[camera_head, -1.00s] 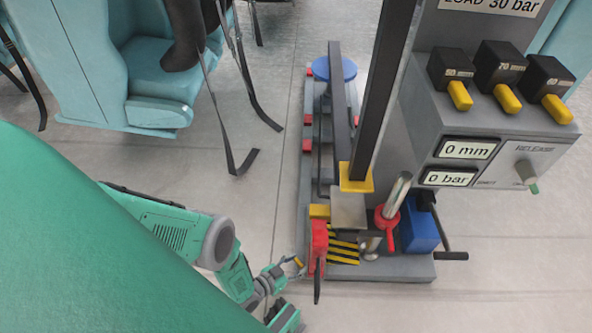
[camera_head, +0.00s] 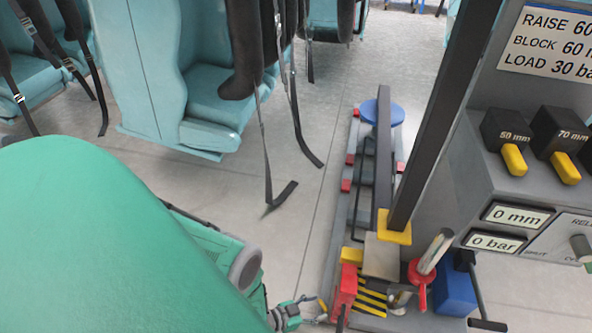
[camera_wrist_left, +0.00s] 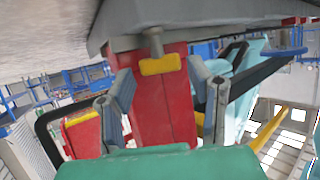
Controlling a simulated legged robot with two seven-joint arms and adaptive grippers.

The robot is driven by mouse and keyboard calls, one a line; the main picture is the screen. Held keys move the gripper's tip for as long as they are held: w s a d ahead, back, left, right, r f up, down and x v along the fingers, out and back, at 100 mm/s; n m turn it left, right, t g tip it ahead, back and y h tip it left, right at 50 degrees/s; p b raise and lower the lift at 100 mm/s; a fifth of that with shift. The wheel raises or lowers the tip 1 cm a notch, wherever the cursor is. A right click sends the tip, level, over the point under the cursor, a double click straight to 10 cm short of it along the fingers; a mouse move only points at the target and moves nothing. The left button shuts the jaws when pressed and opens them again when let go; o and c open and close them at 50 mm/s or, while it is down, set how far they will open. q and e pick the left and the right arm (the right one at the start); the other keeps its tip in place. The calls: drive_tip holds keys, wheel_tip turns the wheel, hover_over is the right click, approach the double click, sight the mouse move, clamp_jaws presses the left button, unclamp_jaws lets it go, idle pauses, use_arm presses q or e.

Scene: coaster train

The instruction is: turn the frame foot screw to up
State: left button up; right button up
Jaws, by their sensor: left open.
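The frame foot screw shows in the left wrist view as a yellow tab (camera_wrist_left: 161,65) on a short grey stem below the grey frame edge (camera_wrist_left: 200,28). In the head view it seems to be the small orange-yellow piece (camera_head: 322,304) at the frame's left side. My left gripper (camera_head: 307,309) is just left of it. In the wrist view the open fingers of my left gripper (camera_wrist_left: 162,84) stand either side of the tab, with gaps on both sides and no clear contact. The tab lies crosswise in that view. My right gripper is not in view.
A red block (camera_head: 343,291) stands on the frame close to my gripper. A red-collared lever (camera_head: 419,280), a blue block (camera_head: 455,291) and a grey control panel (camera_head: 500,185) are to the right. Teal seats (camera_head: 210,110) with hanging straps are behind. Floor left of the frame is clear.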

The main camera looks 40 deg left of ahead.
use_arm(q)
drive_tip(key=p+v, duration=0.4)
drive_tip(key=v, duration=0.9)
drive_tip(key=w+d+r+n+g+y+p, duration=0.2)
drive_tip(key=w+r+g+y+p, duration=0.15)
drive_tip(key=w+r+p, duration=0.35)
drive_tip(key=s+r+g+p, duration=0.2)
drive_tip(key=s+r+g, duration=0.2)
drive_tip(key=r, duration=0.9)
drive_tip(key=shift+s+d+r+n+g+y, duration=0.25)
drive_tip(key=shift+d+n+g+y, duration=0.05)
drive_tip(key=shift+d+g+y, duration=0.05)
